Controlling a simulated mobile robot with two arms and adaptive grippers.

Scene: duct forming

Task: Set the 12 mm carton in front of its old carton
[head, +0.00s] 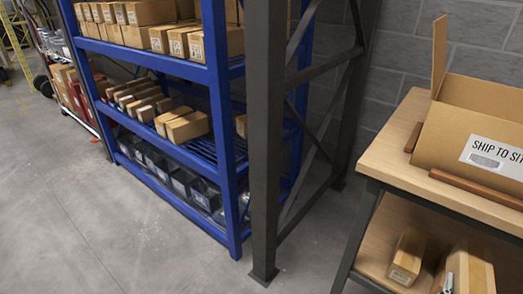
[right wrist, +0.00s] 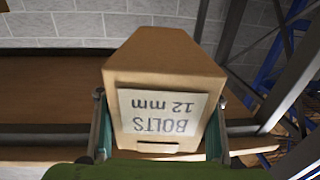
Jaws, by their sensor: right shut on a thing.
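The 12 mm carton (right wrist: 165,65) is a brown box with a white label reading BOLTS 12 mm, upside down in the right wrist view. My right gripper (right wrist: 160,98) has a finger on each side of it and is shut on it. In the head view, a brown carton (head: 473,272) at the bottom edge, with a grey gripper part (head: 448,284) beside it, appears to be this one. Another brown carton (head: 407,257) with a small label stands to its left on the bench's lower shelf; its wording is too small to read. My left gripper is not in view.
An open SHIP TO box (head: 455,130) stands on the wooden bench top (head: 395,140), with brown bars beside it. A dark post (head: 265,140) and a blue rack (head: 215,110) with cartons and dark bins stand left. The floor (head: 100,220) in front is clear.

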